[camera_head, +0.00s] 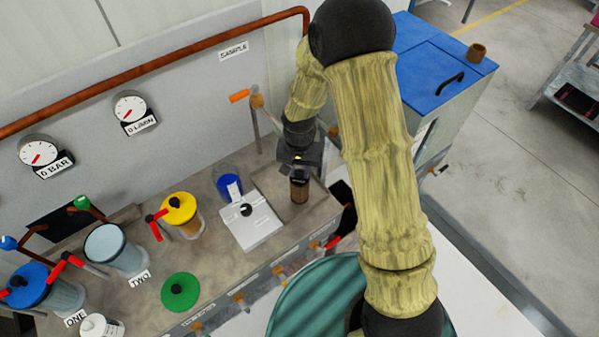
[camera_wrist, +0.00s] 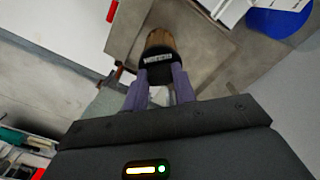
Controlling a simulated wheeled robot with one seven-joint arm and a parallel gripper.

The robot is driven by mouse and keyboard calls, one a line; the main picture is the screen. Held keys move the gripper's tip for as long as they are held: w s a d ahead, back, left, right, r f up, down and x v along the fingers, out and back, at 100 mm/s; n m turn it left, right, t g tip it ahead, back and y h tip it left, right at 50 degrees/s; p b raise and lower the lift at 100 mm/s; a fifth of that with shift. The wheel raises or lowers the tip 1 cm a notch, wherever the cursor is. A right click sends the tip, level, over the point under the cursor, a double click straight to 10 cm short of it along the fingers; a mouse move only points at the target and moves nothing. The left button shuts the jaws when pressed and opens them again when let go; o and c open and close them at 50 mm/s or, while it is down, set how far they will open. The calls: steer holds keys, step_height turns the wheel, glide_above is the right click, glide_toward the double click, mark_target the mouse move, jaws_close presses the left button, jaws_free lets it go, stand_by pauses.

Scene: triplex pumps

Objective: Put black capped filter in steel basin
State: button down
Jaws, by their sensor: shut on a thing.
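The black capped filter hangs from my gripper (camera_head: 299,168). Its brown ribbed body (camera_head: 299,190) points down, and its black cap (camera_wrist: 157,57) sits between the two purple fingers in the wrist view. My gripper is shut on the cap end. The steel basin (camera_head: 266,182) is a shallow square recess in the bench at its right end. The filter is over the basin in the head view; I cannot tell whether its lower end touches the basin floor. The basin also shows around the filter in the wrist view (camera_wrist: 203,38).
A white scale (camera_head: 252,228) and a blue container (camera_head: 229,186) stand left of the basin. An orange-handled tap (camera_head: 240,96) rises behind it. Further left are a yellow-lidded housing (camera_head: 180,208), an open housing (camera_head: 108,248) and a green lid (camera_head: 180,291). A teal drum (camera_head: 315,300) stands in front.

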steer(key=shift+f, duration=1.15)
steer(key=c, duration=1.1)
jaws_free()
steer(key=shift+c, duration=0.2)
step_height(320, 180, up, 12)
steer(key=b, duration=0.2)
